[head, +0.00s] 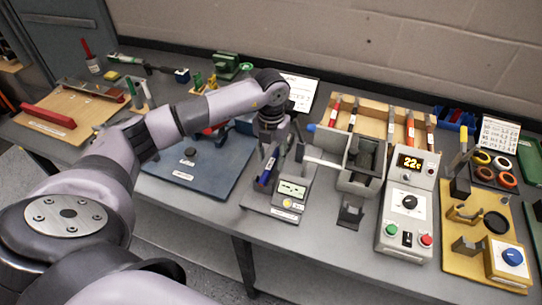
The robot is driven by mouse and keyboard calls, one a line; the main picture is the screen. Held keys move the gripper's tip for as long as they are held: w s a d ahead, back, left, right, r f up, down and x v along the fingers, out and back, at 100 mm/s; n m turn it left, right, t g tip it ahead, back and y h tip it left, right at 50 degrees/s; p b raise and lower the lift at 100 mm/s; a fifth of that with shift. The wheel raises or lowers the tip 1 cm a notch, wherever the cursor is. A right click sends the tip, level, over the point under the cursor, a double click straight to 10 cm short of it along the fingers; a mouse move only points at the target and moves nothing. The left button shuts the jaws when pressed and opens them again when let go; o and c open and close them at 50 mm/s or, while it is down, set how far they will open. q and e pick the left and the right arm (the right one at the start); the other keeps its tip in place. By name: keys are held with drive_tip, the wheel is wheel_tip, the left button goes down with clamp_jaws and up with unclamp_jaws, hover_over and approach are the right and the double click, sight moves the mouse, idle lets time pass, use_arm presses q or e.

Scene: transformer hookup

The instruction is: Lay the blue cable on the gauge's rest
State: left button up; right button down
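My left arm reaches in from the left, and its gripper (276,148) points down just behind and left of the gauge. The grey gauge (291,190) has a small lit display and stands on a dark plate. A short blue piece (266,171) with a pale mark lies right under my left gripper's fingers, beside the gauge. It may be the blue cable, but it is too small to tell. I cannot tell whether the fingers touch it or how far they are apart. The gauge's rest is not clear to make out. My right gripper is out of view.
A grey box fixture (361,165) and a control unit (408,205) reading about 22 stand right of the gauge. A yellow fixture board (470,262) is at far right. A blue mat (205,178) lies left, and a wooden tool rack (372,124) stands behind.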

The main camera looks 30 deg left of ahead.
use_arm(q)
drive_tip(key=shift+r+p, duration=1.4)
drive_tip(key=shift+r, duration=1.15)
